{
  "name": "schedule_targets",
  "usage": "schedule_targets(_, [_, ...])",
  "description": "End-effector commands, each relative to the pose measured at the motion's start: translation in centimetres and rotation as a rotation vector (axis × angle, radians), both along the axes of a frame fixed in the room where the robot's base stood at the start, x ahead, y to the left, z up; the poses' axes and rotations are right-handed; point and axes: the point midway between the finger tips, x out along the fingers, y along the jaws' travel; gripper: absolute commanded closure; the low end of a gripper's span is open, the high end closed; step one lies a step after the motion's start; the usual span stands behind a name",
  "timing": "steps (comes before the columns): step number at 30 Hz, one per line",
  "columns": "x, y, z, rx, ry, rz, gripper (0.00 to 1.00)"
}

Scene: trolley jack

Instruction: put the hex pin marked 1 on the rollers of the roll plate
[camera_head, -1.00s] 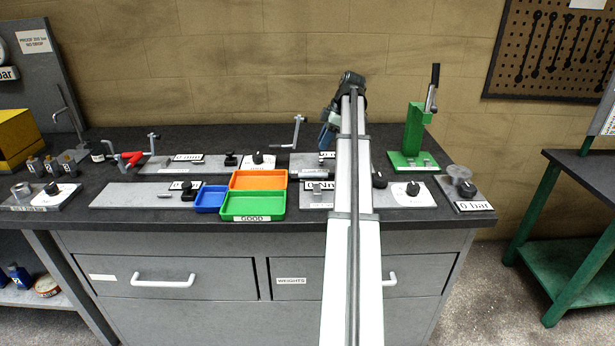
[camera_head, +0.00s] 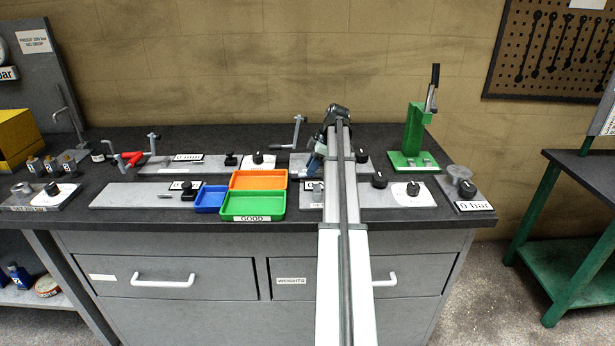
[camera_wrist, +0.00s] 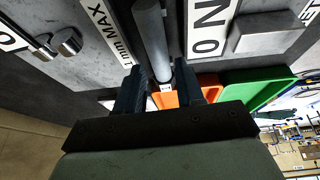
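My gripper (camera_wrist: 160,76) shows in the wrist view with a dark finger on each side of a long grey pin (camera_wrist: 152,38). The fingers appear shut on it, and a small white mark shows at its near end; I cannot read the number. In the head view my gripper (camera_head: 312,165) is above the gap between the back right plate and the front right plate (camera_head: 345,200). In the wrist view two short metal cylinders (camera_wrist: 58,42) sit on a light grey plate at the left. I cannot tell for sure which parts are the rollers.
An orange tray (camera_head: 258,172), a green tray (camera_head: 252,217) and a blue tray (camera_head: 209,208) lie left of my gripper. A raised grey block (camera_wrist: 268,34) is beside the pin in the wrist view. A green press (camera_head: 413,135) stands at the right. My arm hides part of the plates.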

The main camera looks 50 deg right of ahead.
Motion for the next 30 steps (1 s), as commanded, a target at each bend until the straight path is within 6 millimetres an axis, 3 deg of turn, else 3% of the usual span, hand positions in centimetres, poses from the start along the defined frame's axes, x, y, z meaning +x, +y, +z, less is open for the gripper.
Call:
schedule_targets(6, [0.7,0.7,-2.2,0.0,0.0,0.0,0.63])
schedule_targets(13, [0.7,0.7,-2.3,0.0,0.0,-0.001,0.64])
schedule_targets(24, [0.7,0.6,-2.3,0.0,0.0,-0.001,0.99])
schedule_targets(30, [0.7,0.7,-2.3,0.0,0.0,-0.001,1.0])
